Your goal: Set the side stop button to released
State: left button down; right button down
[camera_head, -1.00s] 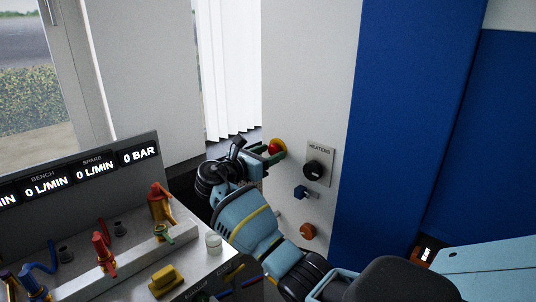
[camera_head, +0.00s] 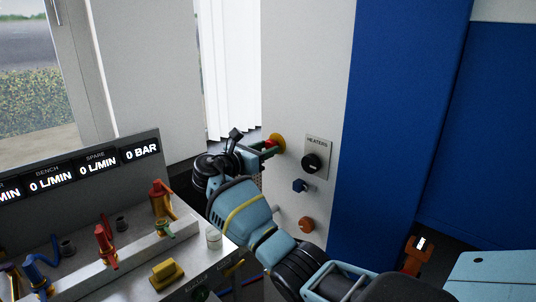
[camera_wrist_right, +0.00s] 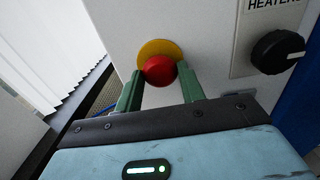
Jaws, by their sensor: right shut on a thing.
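The side stop button is a red mushroom head (camera_wrist_right: 160,70) on a yellow round base (camera_wrist_right: 158,48), fixed to the white side panel (camera_head: 290,70). In the head view its yellow base (camera_head: 278,142) shows just past my fingertips. My right gripper (camera_head: 268,149) reaches it from the left. In the right wrist view the green fingers (camera_wrist_right: 160,82) stand one on each side of the red head and are shut on it. How far the button sits in or out cannot be told. My left gripper is not in view.
Right of the button is a black HEATERS knob (camera_head: 312,163). Below are a blue knob (camera_head: 299,186) and an orange knob (camera_head: 306,224).

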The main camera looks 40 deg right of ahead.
jog(key=shift+a+f, duration=0.15)
jog(key=c, duration=1.2)
grip_release()
jog(key=o, duration=0.3)
jog(key=shift+a, duration=0.2)
jog(key=shift+o, duration=0.2)
jog(key=shift+d, duration=0.1)
